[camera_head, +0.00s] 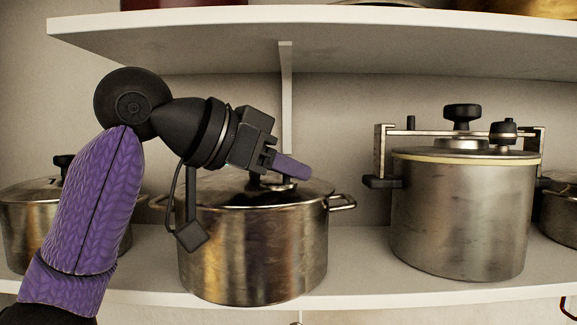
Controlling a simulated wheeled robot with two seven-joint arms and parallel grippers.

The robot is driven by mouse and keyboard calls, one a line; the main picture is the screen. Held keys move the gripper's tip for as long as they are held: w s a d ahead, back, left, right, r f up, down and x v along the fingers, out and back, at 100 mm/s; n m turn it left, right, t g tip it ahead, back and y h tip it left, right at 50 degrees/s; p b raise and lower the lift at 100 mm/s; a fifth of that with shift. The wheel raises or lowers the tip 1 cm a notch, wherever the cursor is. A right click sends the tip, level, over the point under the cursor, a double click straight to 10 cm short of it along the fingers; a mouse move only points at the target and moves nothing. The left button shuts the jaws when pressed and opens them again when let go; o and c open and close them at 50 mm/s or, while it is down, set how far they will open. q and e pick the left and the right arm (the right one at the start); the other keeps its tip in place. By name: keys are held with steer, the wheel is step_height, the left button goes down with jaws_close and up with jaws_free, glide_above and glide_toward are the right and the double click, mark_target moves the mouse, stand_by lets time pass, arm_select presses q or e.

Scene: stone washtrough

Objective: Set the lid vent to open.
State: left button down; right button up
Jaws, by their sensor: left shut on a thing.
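A steel pot (250,255) with a glass-like dark lid (300,195) and side handles stands in the middle of the shelf. My left gripper (291,167) reaches over this lid from the upper left, with its purple fingers pointing right. It is shut on the lid vent, whose small pale metal base (282,184) shows just under the fingers. The fingers hide most of the vent, so its setting cannot be told. A dark upright part on the lid shows just left of the fingertips. My right gripper is not in view.
A larger pressure pot (460,220) with a clamp bar and black knobs stands to the right. Another lidded pot (25,230) is at the left behind my arm, and one more (560,210) at the right edge. An upper shelf (330,38) hangs above.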

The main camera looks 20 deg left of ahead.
arm_select(q)
steer(key=c, duration=0.7)
jaws_free()
steer(key=shift+o, duration=0.2)
steer(key=shift+s+a+r, duration=0.15)
steer(key=shift+s+a, duration=0.1)
steer(key=b+v, duration=0.2)
steer(key=v, duration=0.7)
steer(key=shift+b, duration=0.3)
